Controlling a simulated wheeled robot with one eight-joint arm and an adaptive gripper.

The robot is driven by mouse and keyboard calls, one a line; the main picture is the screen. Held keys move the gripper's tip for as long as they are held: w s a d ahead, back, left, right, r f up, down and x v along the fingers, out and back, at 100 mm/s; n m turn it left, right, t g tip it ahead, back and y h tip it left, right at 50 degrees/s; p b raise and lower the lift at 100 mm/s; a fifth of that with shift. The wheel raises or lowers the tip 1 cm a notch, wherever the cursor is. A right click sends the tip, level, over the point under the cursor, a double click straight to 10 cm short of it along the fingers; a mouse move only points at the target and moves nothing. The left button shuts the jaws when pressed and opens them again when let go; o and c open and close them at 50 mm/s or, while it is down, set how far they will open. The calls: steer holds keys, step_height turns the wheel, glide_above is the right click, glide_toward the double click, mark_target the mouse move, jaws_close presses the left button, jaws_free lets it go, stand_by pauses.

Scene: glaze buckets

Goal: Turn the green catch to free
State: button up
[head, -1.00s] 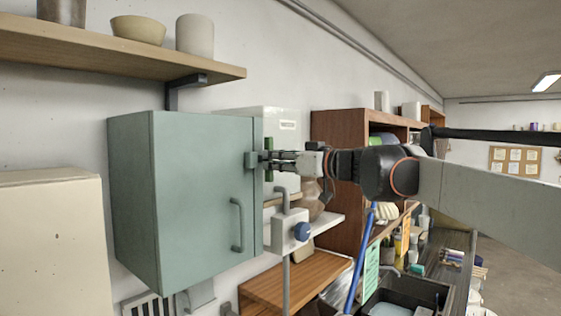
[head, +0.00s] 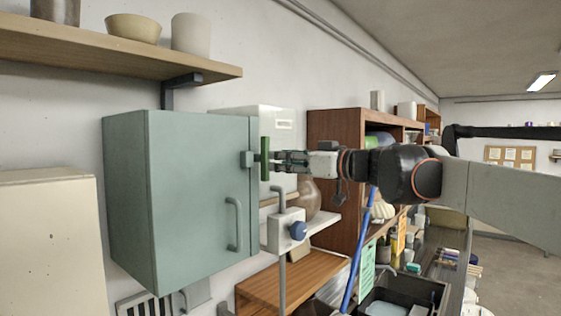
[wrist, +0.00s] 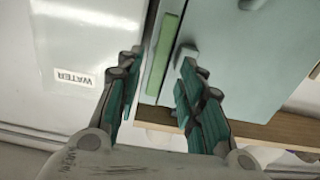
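The green catch (head: 265,158) is an upright bar at the right edge of the pale green cabinet door (head: 205,190). A small grey-green bracket (head: 247,159) is on the door just left of it. My gripper (head: 279,160) is just right of the catch, its fingers pointing at it and seemingly not gripping it. In the wrist view the catch (wrist: 162,55) shows as a long green bar between the fingertips and beyond them. My gripper (wrist: 161,58) is open there, with free space on both sides of the bar.
The door handle (head: 236,225) is below the catch. A grey post with a blue knob (head: 298,230) stands below my gripper. A white box labelled WATER (wrist: 75,78) is beside the cabinet. A brown shelf unit (head: 335,165) is behind my arm.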

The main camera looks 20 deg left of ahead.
steer(key=v, duration=0.7)
steer(key=shift+s+d, duration=0.15)
steer(key=shift+d, duration=0.2)
